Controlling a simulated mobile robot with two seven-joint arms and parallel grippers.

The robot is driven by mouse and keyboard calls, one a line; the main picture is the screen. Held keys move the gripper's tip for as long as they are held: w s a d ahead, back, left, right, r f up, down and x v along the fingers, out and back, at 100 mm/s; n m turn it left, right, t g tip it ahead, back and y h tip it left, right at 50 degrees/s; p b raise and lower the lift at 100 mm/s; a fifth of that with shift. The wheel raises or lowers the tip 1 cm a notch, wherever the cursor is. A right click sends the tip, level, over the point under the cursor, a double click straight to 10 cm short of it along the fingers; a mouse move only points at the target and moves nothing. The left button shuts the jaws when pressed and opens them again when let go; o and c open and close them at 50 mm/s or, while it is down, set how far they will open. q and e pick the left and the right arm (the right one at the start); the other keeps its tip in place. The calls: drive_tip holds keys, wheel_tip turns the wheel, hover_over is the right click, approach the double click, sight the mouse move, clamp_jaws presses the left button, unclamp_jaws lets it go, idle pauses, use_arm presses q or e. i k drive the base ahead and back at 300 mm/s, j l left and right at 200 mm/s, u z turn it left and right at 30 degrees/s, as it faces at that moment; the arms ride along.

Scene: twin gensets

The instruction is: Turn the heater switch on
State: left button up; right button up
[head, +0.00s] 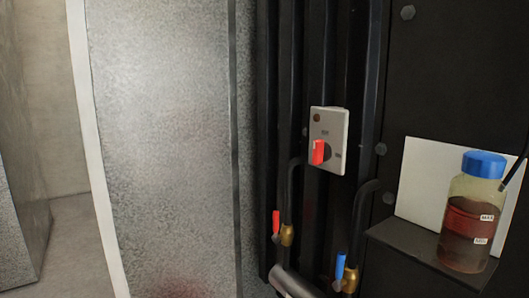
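The heater switch is a light grey box (338,127) on the dark ribbed panel, right of centre in the head view. It has a red rotary knob (318,152) on its lower left, with the grip part standing about upright. A small round dull reddish-brown lamp (317,118) is near the top and looks unlit. The markings beside the knob are too small to read. Neither my left nor my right gripper shows in this view.
Below the switch are pipes with a red-handled valve (276,224) and a blue-handled valve (340,268). A grey cylinder (296,286) shows at the bottom edge. A blue-capped bottle (468,222) of dark red liquid stands on a dark shelf (403,245) at right.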

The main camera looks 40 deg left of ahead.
sight(322, 151)
drive_tip(key=u, duration=0.85)
drive_tip(key=i+j, duration=0.15)
drive_tip(key=j, duration=0.2)
drive_tip(key=i+j+u, duration=0.1)
drive_tip(key=j, duration=0.3)
drive_tip(key=i+j, duration=0.15)
drive_tip(key=j, duration=0.2)
drive_tip(key=i+j, duration=0.15)
drive_tip(key=j, duration=0.2)
drive_tip(key=j+u, duration=0.05)
